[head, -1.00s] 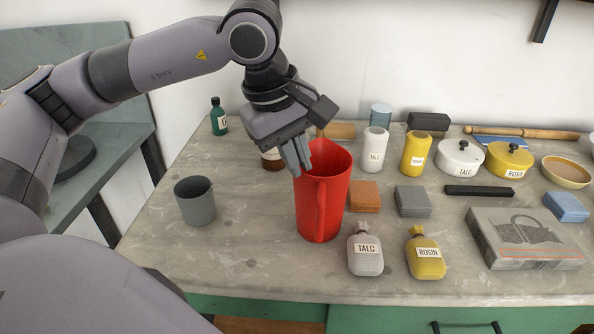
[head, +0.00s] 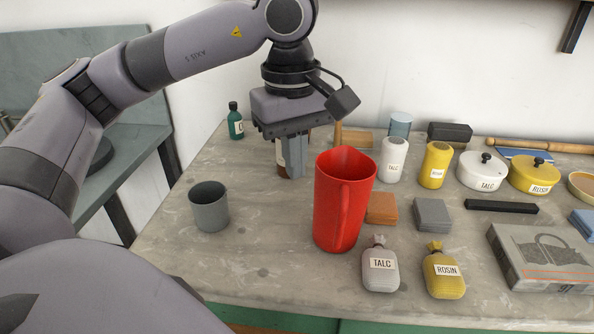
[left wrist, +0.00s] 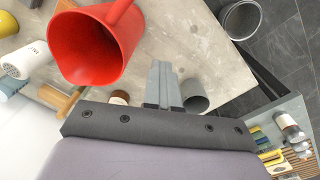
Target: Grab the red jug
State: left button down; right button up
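The red jug (head: 333,205) stands upright on the worktop, its handle facing the front. It also shows in the left wrist view (left wrist: 90,45), seen from above with its open mouth at upper left. My left gripper (head: 293,172) points straight down to the left of and behind the jug, apart from it. Its two grey fingers (left wrist: 164,80) lie together with nothing between them. My right gripper is in neither view.
A grey cup (head: 209,208) stands left of the jug. A brown bottle (head: 280,153) is partly hidden behind my left fingers. The worktop's front left is clear.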

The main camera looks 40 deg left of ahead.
pick_arm(q)
notch_tip(320, 180, up, 10)
jog(key=p, duration=0.2)
jog(key=shift+s+r, duration=0.15)
jog(key=shift+r, duration=0.05)
dwell(0.3)
dwell(0.3)
jog(key=shift+c, duration=1.9)
grip_release()
